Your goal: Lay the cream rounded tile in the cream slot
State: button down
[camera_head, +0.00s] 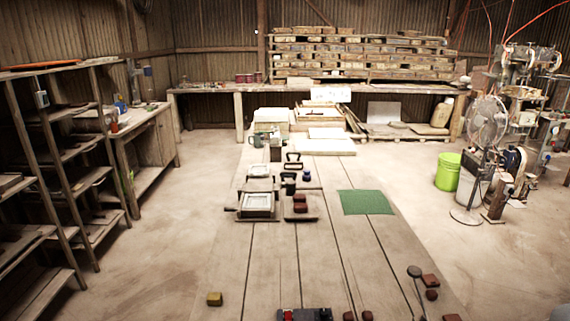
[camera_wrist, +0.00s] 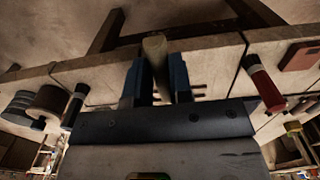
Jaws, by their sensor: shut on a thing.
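In the wrist view my gripper (camera_wrist: 157,78) has its two dark blue fingers closed on a pale, cream-grey piece (camera_wrist: 154,48), seen nearly edge-on. It looks like the cream rounded tile, but its outline is mostly hidden. The piece stands up between the fingers, with the table planks behind it. In the head view a press-like frame with a pale panel (camera_head: 258,202) sits on the table left of centre. I cannot make out which part is the cream slot.
A green mat (camera_head: 365,202) lies to the right. A yellow block (camera_head: 214,298) sits at the front left.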

jog(key=w, duration=4.4)
jog(key=shift+w+a+f, duration=0.25)
jog(key=shift+w+f, duration=0.05)
jog(key=shift+f, duration=0.05)
jog(key=w+f, duration=0.1)
jog(key=w, duration=0.3)
jog(key=w+f, duration=0.2)
jog(key=w, duration=0.2)
jog(key=w+a+f, duration=0.1)
jog(key=w, duration=0.4)
jog(key=shift+f, duration=0.15)
jog(key=shift+s, duration=0.15)
jog(key=shift+s+r, duration=0.2)
jog(key=shift+s, duration=0.35)
jog(key=s+r, duration=0.1)
jog(key=s, duration=0.8)
jog(key=s+r, duration=0.1)
jog(key=s, duration=0.9)
jog(key=s+r, duration=0.1)
jog(key=s, duration=0.9)
jog(key=shift+s+d+r, duration=0.1)
jog(key=shift+d+r, duration=0.15)
jog(key=shift+d, duration=0.1)
jog(key=w, duration=0.5)
jog(key=w+f, duration=0.1)
jog(key=w, duration=1)
jog(key=shift+d+f, duration=0.1)
jog(key=shift+f, duration=0.15)
